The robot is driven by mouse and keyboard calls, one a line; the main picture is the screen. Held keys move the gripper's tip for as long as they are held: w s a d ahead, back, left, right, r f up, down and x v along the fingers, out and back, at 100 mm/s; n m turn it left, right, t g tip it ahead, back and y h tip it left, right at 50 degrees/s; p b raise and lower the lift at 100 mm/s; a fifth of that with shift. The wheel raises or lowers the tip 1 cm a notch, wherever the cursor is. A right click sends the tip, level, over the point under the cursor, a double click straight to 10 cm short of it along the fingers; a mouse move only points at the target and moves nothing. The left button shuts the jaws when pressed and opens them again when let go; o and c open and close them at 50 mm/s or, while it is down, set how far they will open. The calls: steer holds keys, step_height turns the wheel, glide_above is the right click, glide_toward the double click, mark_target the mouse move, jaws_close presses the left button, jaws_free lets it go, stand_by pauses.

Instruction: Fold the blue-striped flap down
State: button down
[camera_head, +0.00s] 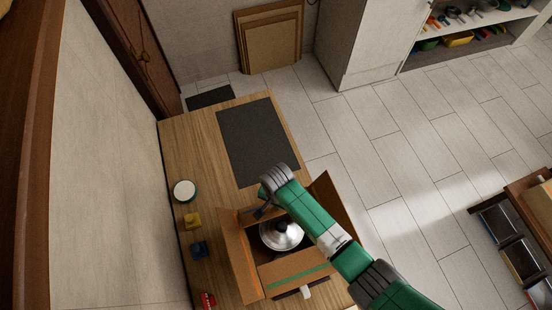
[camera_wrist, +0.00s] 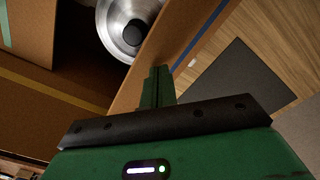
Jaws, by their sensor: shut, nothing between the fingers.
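An open cardboard box (camera_head: 222,222) stands on the wooden table with a lidded steel pot (camera_head: 281,236) inside; the pot also shows in the wrist view (camera_wrist: 124,28). The left flap (camera_head: 238,262) has an orange stripe and the near flap (camera_head: 296,272) a green one. The far flap, mostly behind my arm in the head view, crosses the wrist view as a raised panel (camera_wrist: 168,48); a thin bluish line near its edge may be the blue stripe. My gripper (camera_head: 260,212) is shut and empty at the box's far side. Its fingertips (camera_wrist: 160,72) are close to this panel; contact is unclear.
A dark mat (camera_head: 255,140) lies beyond the box on the table (camera_head: 190,140). The right flap (camera_head: 338,205) sticks up beside my arm.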

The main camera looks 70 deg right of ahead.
mark_target(279, 212)
steer(key=shift+s+a+f, duration=0.3)
steer(key=shift+a+f, duration=0.15)
steer(key=shift+f, duration=0.1)
steer(key=shift+s+a+f, duration=0.3)
steer(key=shift+a+f, duration=0.15)
steer(key=shift+f, duration=0.05)
steer(key=shift+d, duration=0.1)
steer(key=shift+s+a+f+b, duration=0.2)
steer(key=shift+a+f, duration=0.05)
steer(key=shift+f, duration=0.4)
steer(key=shift+s+a+f+b, duration=0.15)
steer(key=shift+a+f, duration=0.1)
steer(key=shift+f, duration=0.45)
step_height(279, 212, up, 6)
steer(key=shift+r+p, duration=0.25)
steer(key=shift+p, duration=0.1)
steer(key=shift+r, duration=0.3)
